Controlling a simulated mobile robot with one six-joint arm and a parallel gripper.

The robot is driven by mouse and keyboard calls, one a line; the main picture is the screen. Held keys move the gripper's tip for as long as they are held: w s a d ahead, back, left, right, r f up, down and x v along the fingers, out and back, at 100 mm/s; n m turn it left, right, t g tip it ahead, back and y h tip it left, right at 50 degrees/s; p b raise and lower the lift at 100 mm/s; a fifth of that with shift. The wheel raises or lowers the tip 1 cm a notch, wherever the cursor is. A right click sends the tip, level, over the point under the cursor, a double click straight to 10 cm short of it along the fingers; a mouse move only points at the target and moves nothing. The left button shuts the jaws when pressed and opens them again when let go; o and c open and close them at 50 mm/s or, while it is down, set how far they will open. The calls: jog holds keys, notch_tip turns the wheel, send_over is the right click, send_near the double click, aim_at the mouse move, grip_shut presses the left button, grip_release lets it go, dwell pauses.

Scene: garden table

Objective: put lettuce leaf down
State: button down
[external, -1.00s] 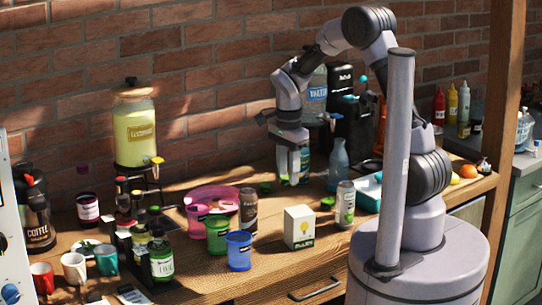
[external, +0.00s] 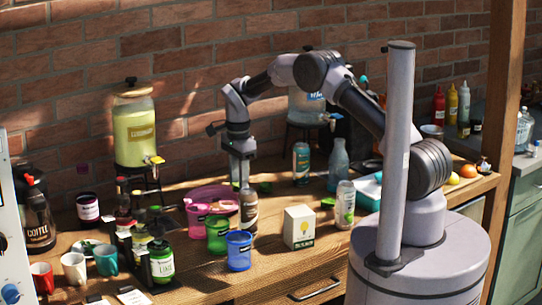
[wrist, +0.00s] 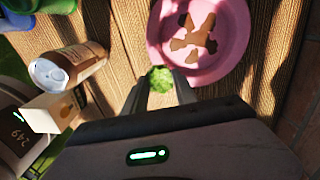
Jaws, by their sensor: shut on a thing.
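My gripper (wrist: 162,90) is shut on a crumpled green lettuce leaf (wrist: 161,77), which shows between the fingertips in the wrist view. In the external view my gripper (external: 240,180) points down behind the brown can, and the leaf cannot be made out there. A pink bowl (wrist: 235,60) lies just beyond the fingertips in the wrist view, up and to the right of the leaf. Brown patches show inside it. In the external view the bowl (external: 190,203) is left of my gripper, partly hidden by cups.
Green (external: 217,235) and blue (external: 238,252) cups and a white box (external: 300,228) stand in front.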

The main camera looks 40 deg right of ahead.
aim_at(235, 190)
jog(key=shift+w+a, duration=0.15)
jog(key=shift+w, duration=0.75)
jog(key=shift+f+b, duration=0.75)
jog(key=shift+f, duration=1.45)
jog(key=c, duration=1)
grip_release()
jog(key=shift+r, duration=0.1)
